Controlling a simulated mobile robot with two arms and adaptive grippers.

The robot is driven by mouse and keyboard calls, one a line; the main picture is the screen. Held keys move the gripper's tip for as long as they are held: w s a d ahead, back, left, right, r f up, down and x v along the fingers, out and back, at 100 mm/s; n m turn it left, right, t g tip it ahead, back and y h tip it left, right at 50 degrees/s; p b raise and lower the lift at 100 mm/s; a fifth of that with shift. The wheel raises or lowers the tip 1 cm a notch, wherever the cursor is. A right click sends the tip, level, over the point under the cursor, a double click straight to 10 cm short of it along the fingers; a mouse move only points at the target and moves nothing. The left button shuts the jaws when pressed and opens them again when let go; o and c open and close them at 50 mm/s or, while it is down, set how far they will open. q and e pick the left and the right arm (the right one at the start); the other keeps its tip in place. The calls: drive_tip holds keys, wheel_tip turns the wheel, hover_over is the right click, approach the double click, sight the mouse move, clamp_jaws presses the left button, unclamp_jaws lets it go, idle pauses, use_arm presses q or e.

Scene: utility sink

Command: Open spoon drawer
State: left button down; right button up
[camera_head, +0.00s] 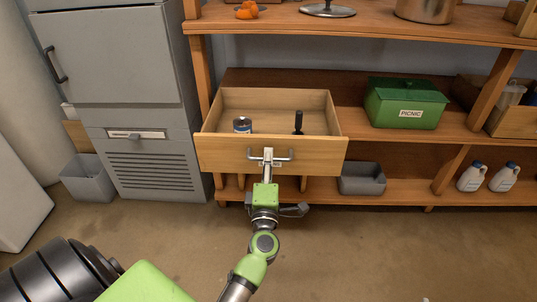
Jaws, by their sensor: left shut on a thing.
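A wooden drawer (224,143) is pulled out of the shelf unit, and its open top faces me. A metal bar handle (285,156) is on its front. My left gripper (267,160) is shut on the middle of this handle, with its green wrist below and in front of the drawer. Inside the drawer are a small can (242,125) with a dark label and a dark upright object (298,122), too small to identify. I see no spoon. My right gripper is not in view.
The wooden shelf (352,143) holds a green picnic box (406,104) to the right. Below are a grey bin (361,178) and two white jugs (472,176). A grey cabinet (112,60) stands left, with another grey bin (88,180) by it. The floor in front is clear.

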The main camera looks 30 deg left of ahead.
use_arm(q)
drive_tip(key=shift+d, duration=0.1)
idle(0.3)
drive_tip(key=c, duration=2.2)
unclamp_jaws()
drive_tip(key=shift+o, duration=0.2)
drive_tip(key=v, duration=1.2)
